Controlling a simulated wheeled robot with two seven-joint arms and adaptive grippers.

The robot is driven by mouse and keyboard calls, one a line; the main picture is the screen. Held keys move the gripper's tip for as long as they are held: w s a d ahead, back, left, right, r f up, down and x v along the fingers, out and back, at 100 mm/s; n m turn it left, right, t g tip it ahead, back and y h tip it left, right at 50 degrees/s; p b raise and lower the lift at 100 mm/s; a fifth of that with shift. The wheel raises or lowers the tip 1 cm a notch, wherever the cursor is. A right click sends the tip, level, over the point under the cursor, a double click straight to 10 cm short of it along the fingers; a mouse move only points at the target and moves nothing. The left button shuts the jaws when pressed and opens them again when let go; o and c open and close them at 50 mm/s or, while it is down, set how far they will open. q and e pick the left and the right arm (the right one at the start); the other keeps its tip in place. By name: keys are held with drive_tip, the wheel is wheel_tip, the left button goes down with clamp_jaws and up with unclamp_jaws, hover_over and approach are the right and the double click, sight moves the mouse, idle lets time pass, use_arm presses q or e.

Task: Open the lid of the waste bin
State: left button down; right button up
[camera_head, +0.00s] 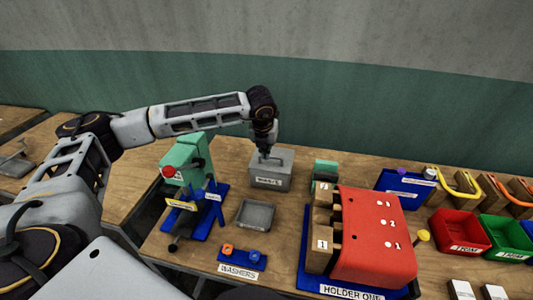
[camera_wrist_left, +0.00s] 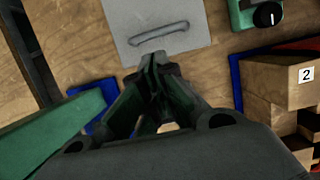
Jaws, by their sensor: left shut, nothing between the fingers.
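The waste bin (camera_head: 268,182) is a small grey box with a white label on its front, standing at the back of the table. Its flat grey lid (camera_head: 284,158) is down on top. In the left wrist view the lid (camera_wrist_left: 145,14) carries a thin curved handle (camera_wrist_left: 160,38). My left gripper (camera_head: 265,153) points down at the bin from above in the head view. In the wrist view its fingertips (camera_wrist_left: 154,64) are together and empty, beside the lid's lower edge and short of the handle. I cannot tell whether they touch the lid. My right gripper is not in view.
A green press (camera_head: 186,160) on a blue base stands left of the bin. A grey tray (camera_head: 257,214) and a blue washer holder (camera_head: 242,260) lie in front. A red holder (camera_head: 372,240) with wooden blocks is at right. Coloured bins stand further right.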

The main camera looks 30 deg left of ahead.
sight(268, 167)
use_arm(q)
drive_tip(key=shift+b+x, duration=1.4)
drive_tip(key=shift+x, duration=3.15)
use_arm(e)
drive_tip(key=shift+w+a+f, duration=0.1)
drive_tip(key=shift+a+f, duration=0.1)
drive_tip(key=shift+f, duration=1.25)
use_arm(q)
drive_tip(key=shift+r, duration=0.1)
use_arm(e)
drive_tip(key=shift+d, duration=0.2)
use_arm(q)
drive_tip(key=shift+r, duration=0.15)
